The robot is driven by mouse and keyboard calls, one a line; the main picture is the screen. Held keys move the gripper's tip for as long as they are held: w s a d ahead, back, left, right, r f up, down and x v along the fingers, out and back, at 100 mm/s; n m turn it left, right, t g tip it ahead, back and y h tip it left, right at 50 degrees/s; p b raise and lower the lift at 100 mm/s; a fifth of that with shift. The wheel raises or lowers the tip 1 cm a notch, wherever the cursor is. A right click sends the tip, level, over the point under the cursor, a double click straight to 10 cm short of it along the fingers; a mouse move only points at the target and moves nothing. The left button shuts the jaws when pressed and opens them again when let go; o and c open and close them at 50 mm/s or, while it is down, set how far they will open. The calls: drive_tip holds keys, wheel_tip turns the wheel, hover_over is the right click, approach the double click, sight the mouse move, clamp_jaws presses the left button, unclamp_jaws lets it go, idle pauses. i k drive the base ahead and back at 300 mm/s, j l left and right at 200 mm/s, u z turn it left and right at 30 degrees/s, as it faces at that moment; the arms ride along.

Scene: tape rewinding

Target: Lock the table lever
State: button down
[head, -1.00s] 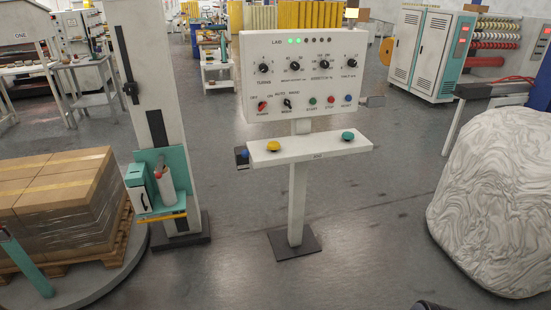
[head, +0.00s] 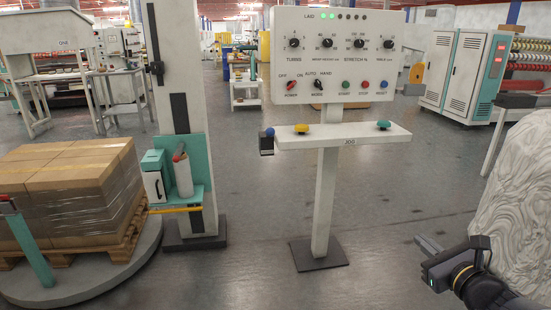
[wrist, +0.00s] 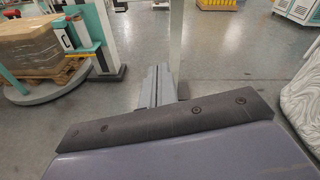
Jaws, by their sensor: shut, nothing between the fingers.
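A teal post (head: 31,249) stands at the left edge of the head view, in front of the round turntable (head: 88,287). A red-ended handle (head: 7,199) sits at its top and is partly cut off by the frame; it looks like the table lever. My gripper (head: 428,243) is at the lower right of the head view, far to the right of the post and in open air. In the wrist view its fingers (wrist: 157,86) lie together, pointing ahead over bare floor, with nothing between them.
A wrapped pallet of boxes (head: 75,192) stands on the turntable. A mast (head: 177,100) with a teal film carriage (head: 198,165) is beside it. A control panel on a pedestal (head: 325,210) stands in the middle. A marbled white mound (head: 520,205) is at right. Floor between is clear.

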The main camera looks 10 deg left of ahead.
sight(270, 132)
drive_tip(key=i+j, duration=0.35)
drive_tip(key=j, duration=0.25)
drive_tip(key=i+j+u, duration=0.1)
drive_tip(key=i+j, duration=0.3)
drive_tip(key=j, duration=0.2)
drive_tip(key=i+j, duration=0.4)
drive_tip(key=j, duration=0.15)
drive_tip(key=j+u, duration=0.05)
